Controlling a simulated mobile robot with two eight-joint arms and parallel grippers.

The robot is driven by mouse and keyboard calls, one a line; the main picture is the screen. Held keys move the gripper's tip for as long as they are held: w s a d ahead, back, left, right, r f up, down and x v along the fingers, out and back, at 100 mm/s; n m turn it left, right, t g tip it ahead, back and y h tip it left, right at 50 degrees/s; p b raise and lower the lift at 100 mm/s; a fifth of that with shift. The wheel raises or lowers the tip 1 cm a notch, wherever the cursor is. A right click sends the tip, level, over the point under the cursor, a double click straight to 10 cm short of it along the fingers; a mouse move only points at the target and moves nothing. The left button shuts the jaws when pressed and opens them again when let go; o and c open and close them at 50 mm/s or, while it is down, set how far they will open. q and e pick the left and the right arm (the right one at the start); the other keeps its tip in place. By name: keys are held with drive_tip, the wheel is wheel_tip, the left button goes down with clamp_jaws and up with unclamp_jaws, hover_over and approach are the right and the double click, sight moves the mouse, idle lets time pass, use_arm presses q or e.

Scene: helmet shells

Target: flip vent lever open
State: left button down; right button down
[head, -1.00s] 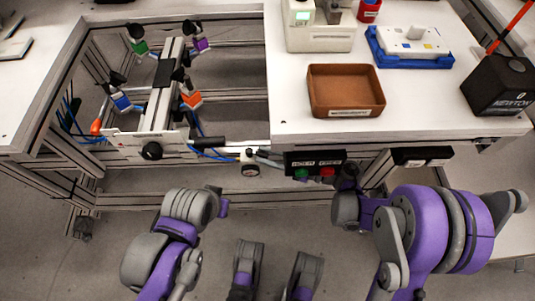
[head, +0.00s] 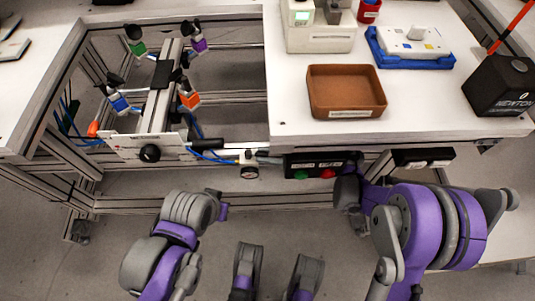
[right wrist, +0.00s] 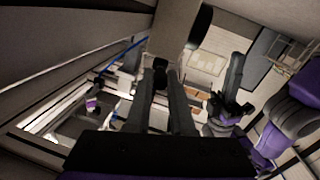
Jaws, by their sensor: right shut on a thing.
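I cannot make out the vent lever for certain. A short black handle (head: 205,145) lies level on the front of the frame, left of a white valve block (head: 247,156) with a round gauge (head: 249,172) below it. My right gripper (right wrist: 160,72) has its fingers together in the right wrist view, shut on a small dark thing that I cannot identify. In the head view, my right wrist hides the fingertips, near the right end of a black button box.
The black box (head: 320,163) under the bench edge has green and red buttons. A brown tray (head: 345,113), a blue holder (head: 451,63) and a black cube (head: 500,97) stand on the white bench (head: 425,115). Clamps with coloured blocks stand in the frame at left.

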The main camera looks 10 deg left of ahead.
drive_tip(key=c, duration=0.8)
unclamp_jaws()
drive_tip(key=shift+d, duration=0.1)
drive_tip(key=d, duration=0.3)
drive_tip(key=w+d+p, duration=0.1)
drive_tip(key=d, duration=0.6)
drive_tip(key=shift+w+d, duration=0.2)
drive_tip(key=shift+d, duration=0.1)
drive_tip(key=shift+s, duration=0.1)
